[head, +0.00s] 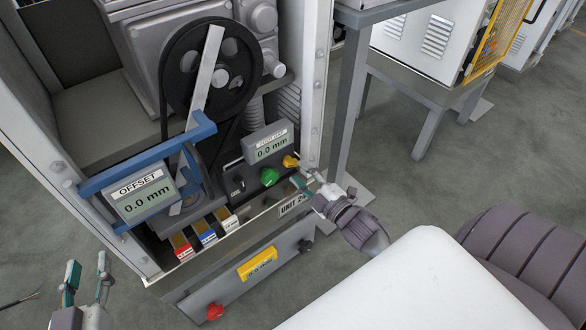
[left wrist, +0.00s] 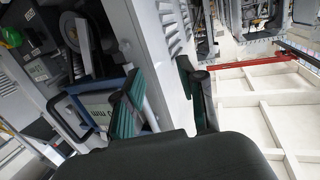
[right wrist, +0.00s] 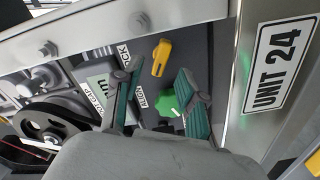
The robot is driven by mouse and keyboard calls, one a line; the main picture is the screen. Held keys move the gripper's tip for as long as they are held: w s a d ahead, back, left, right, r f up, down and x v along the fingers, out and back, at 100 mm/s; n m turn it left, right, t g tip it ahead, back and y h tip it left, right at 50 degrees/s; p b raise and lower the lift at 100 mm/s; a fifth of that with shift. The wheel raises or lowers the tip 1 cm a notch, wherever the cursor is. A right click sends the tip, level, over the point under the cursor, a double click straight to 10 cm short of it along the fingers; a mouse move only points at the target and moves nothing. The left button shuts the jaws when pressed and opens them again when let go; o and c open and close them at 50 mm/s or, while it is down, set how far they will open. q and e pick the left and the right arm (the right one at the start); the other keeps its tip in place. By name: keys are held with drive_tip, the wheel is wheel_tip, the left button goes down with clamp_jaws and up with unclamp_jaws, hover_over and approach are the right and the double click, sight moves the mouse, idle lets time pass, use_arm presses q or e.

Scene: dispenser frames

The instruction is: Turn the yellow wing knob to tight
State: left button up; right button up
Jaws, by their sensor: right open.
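The yellow wing knob (head: 291,162) sits on the dark panel inside the cabinet, right of a green knob (head: 269,177). In the right wrist view the yellow wing knob (right wrist: 161,58) stands beyond and between my fingertips, with the green knob (right wrist: 172,102) nearer my right finger. My right gripper (head: 309,184) is open, just to the right of the yellow knob and apart from it. It also shows in the right wrist view (right wrist: 160,85). My left gripper (head: 87,275) is open and empty, outside the cabinet at the lower left.
A blue-framed offset display (head: 142,195) and a small foot gap display (head: 268,148) read 0.0 mm. A black pulley (head: 213,72) is behind. The cabinet's right post (head: 315,80) and the UNIT 24 sill (head: 293,209) border the panel. A red knob (head: 215,312) is below.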

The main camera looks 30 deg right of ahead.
sight(293, 165)
drive_tip(key=shift+w+a+b, duration=0.15)
drive_tip(key=shift+w+b, duration=0.15)
drive_tip(key=shift+w, duration=1.75)
use_arm(q)
drive_tip(key=r+t, duration=0.1)
drive_tip(key=r, duration=0.1)
drive_tip(key=r+t+h, duration=0.1)
drive_tip(key=r, duration=0.1)
drive_tip(key=shift+w+d+t, duration=0.15)
drive_tip(key=shift+d+t, duration=0.15)
drive_tip(key=shift+d, duration=0.05)
use_arm(e)
drive_tip(key=shift+c, duration=0.2)
use_arm(q)
drive_tip(key=shift+r, duration=0.1)
use_arm(e)
clamp_jaws()
